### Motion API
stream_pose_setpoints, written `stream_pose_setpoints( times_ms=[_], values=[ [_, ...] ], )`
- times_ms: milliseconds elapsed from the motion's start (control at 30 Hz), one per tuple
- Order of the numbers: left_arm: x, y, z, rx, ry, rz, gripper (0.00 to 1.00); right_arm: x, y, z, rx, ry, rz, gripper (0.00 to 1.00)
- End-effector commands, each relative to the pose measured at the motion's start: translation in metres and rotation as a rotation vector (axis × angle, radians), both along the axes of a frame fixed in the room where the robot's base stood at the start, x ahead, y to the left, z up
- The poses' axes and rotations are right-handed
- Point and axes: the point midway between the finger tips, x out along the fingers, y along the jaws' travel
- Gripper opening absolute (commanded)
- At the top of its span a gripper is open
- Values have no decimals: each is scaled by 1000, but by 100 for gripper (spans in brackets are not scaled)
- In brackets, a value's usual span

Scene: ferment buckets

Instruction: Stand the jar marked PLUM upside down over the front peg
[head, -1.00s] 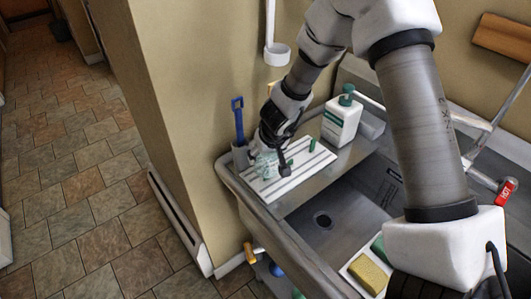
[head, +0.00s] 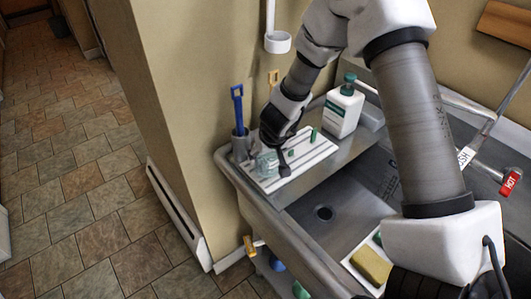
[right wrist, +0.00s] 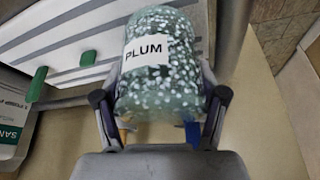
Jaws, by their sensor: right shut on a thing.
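The jar marked PLUM (head: 267,163) is pale green and see-through with white specks. In the right wrist view the jar (right wrist: 158,85) fills the middle, its white label readable. My right gripper (right wrist: 165,65) is shut on the jar, one finger on each side. In the head view the jar is over the left part of a white drying board; I cannot tell whether it touches the board. Two green pegs, one nearer (head: 291,153) and one farther (head: 313,134), stand bare to its right. Anything beneath the jar is hidden. My left gripper is not in view.
The white board (head: 318,152) with grey stripes lies on the sink ledge. A grey cup with a blue-handled brush (head: 237,105) stands close left, by the wall. A white sanitizer bottle (head: 343,110) stands behind right. The sink basin (head: 335,205) lies in front.

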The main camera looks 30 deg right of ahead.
Motion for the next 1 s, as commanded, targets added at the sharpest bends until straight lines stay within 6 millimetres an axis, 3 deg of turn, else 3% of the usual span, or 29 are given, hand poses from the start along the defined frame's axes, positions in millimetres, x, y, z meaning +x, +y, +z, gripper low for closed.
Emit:
stream_pose_setpoints(
  times_ms=[600,633,700,1000],
  values=[
    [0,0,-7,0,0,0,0,0,0,-10,0,-1,0,29],
    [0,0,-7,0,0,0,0,0,0,-9,0,-1,0,81],
    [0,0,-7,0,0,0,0,0,0,-9,0,-1,0,100],
    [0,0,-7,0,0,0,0,0,0,-9,0,0,1,100]
  ],
)
